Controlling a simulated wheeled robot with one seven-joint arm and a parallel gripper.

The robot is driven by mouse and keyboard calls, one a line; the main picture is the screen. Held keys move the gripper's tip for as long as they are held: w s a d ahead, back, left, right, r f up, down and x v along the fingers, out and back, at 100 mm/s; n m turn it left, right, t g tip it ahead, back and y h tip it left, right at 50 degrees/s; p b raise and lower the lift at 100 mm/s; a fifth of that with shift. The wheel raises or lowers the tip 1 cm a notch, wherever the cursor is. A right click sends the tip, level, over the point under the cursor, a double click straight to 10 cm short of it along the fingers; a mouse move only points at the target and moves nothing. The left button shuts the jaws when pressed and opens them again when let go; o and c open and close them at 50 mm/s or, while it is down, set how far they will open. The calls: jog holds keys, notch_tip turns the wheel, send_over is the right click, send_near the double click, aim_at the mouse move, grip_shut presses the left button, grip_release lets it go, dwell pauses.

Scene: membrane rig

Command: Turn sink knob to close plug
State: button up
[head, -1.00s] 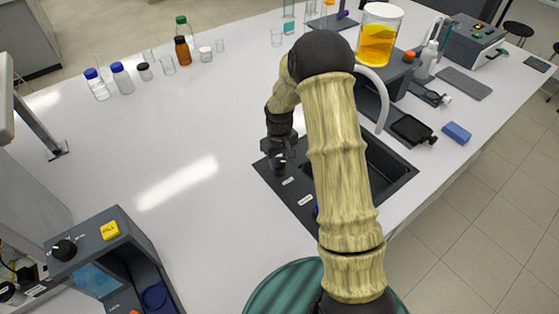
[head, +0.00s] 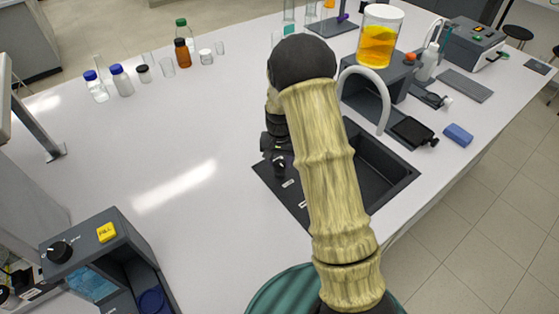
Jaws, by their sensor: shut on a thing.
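The black sink (head: 392,178) is set into the white bench, with a flat dark rim along its left side. My gripper (head: 279,167) points down over the back left corner of that rim. It is shut on a small dark knob there; the fingers and the knob are both dark, so the knob's outline and turn angle are hard to make out. Two small white labels (head: 288,183) lie on the rim in front of the gripper. My arm hides the middle of the sink, and the plug cannot be seen.
A pale curved spout (head: 383,105) arches over the sink's back. A beaker of yellow liquid (head: 378,38) stands behind it. A blue sponge-like block (head: 458,134) lies to the right. A device with a yellow button (head: 106,232) stands front left. The bench left of the sink is clear.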

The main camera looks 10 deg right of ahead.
aim_at(280, 163)
jog(key=shift+w, duration=0.1)
dwell(0.3)
jog(key=o, duration=1)
jog(key=shift+c, duration=0.2)
notch_tip(280, 163, up, 18)
jog(key=b, duration=0.2)
jog(key=shift+f, duration=0.25)
jog(key=s+f+n+t, duration=0.1)
jog(key=s+f+n, duration=0.1)
jog(key=s, duration=0.8)
jog(key=s+f+n+t, duration=0.1)
jog(key=s+f+n, duration=0.1)
jog(key=s, duration=0.9)
jog(key=shift+s+f+t, duration=0.2)
jog(key=shift+f+t, duration=0.1)
jog(key=shift+f, duration=0.3)
